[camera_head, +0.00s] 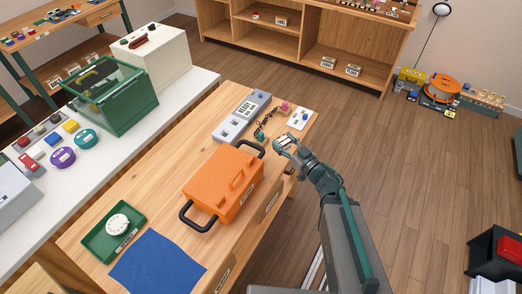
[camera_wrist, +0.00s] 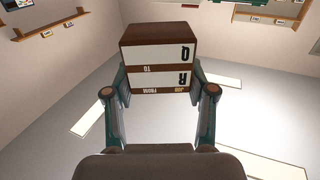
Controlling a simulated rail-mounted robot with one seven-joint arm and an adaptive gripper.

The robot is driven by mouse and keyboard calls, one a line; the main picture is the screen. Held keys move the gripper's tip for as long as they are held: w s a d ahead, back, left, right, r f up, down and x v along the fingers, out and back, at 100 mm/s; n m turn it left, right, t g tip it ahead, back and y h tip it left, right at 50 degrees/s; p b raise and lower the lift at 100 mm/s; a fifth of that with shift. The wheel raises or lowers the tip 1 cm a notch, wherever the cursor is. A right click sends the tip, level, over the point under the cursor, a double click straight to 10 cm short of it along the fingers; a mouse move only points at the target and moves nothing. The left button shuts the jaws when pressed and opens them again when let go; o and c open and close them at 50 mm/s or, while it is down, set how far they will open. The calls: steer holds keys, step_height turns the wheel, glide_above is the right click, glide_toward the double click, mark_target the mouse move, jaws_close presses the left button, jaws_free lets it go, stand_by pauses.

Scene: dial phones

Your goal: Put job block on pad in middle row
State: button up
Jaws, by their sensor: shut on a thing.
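The job block (camera_wrist: 158,58) is a brown block with white labels that read, upside down in the wrist view, "JOB FROM", "R", "TO" and "Q". My gripper (camera_wrist: 160,92) is shut on it, one finger on each side. In the head view my gripper (camera_head: 285,144) holds the block above the far right part of the wooden table, right of the orange box. A grey panel (camera_head: 241,117) with a "READY" label and pale squares lies left of my gripper; I cannot tell which pad is in the middle row.
The orange box (camera_head: 222,184) with black handles takes up the table's middle. A green tray (camera_head: 113,231) with a white dial and a blue cloth (camera_head: 157,266) lie in front. A white card (camera_head: 298,118), a pink piece (camera_head: 284,106) and a teal piece (camera_head: 262,137) sit near my gripper.

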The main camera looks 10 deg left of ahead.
steer(key=w+f+b, duration=0.1)
steer(key=w+b, duration=0.1)
steer(key=b, duration=0.2)
steer(key=shift+w+a+f, duration=0.1)
steer(key=shift+w+f, duration=0.05)
steer(key=shift+f, duration=0.25)
steer(key=w+b, duration=0.1)
steer(key=b, duration=0.4)
steer(key=w+b, duration=0.1)
steer(key=b, duration=0.4)
steer(key=shift+a+f, duration=0.1)
steer(key=shift+f, duration=0.25)
steer(key=w+f, duration=0.1)
steer(key=w, duration=0.1)
steer(key=w+f, duration=0.2)
steer(key=w, duration=0.1)
steer(key=w+f+p, duration=0.1)
steer(key=w+f, duration=0.1)
steer(key=w, duration=0.1)
steer(key=shift+w+a+f, duration=0.1)
steer(key=shift+a+f, duration=0.15)
steer(key=shift+a, duration=0.1)
steer(key=shift+w+f, duration=0.4)
steer(key=shift+f, duration=0.2)
steer(key=f, duration=0.1)
steer(key=f+p, duration=0.1)
steer(key=shift+w+a+f, duration=0.1)
steer(key=shift+w+f, duration=0.2)
steer(key=shift+f, duration=0.55)
steer(key=shift+s+f, duration=0.1)
